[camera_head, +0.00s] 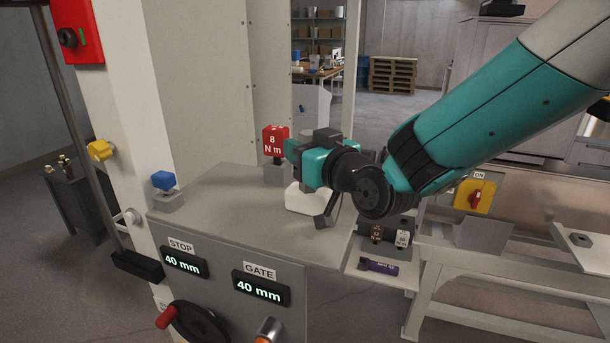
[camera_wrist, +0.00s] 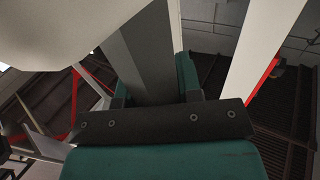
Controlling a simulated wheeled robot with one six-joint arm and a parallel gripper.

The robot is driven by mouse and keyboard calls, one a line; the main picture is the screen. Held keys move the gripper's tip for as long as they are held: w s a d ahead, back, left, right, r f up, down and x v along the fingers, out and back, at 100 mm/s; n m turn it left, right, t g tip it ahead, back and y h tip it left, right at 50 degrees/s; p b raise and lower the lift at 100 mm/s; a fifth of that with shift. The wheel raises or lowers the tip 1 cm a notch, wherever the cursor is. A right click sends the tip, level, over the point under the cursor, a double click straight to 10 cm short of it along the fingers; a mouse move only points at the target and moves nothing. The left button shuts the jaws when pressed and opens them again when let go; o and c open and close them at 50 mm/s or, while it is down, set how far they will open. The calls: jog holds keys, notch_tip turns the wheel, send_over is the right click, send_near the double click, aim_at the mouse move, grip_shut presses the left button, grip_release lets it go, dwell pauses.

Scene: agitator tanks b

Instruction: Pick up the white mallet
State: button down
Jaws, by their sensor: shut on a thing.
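The white mallet's head (camera_head: 303,199) shows as a rounded white block just below my gripper (camera_head: 314,165), over the grey cabinet top. A dark grey piece (camera_head: 327,212) slants down at its right; I cannot tell whether it is the handle or part of my gripper. In the wrist view the white head (camera_wrist: 65,28) fills the upper left, and a grey bar, seemingly the handle (camera_wrist: 150,50), runs between my teal jaws (camera_wrist: 160,96). My gripper is shut on the mallet. Whether the head touches the cabinet top is unclear.
The grey cabinet top (camera_head: 210,205) has a red "8 N m" block (camera_head: 275,140) at the back and a blue knob (camera_head: 165,181) at the left. A tall panel (camera_head: 200,80) stands behind. A bench (camera_head: 480,258) lies to the right.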

jog(key=shift+r, duration=0.1)
notch_tip(320, 180, up, 20)
jog(key=b, duration=0.3)
jog(key=shift+b, duration=0.35)
jog(key=c, duration=1.5)
grip_release()
grip_shut()
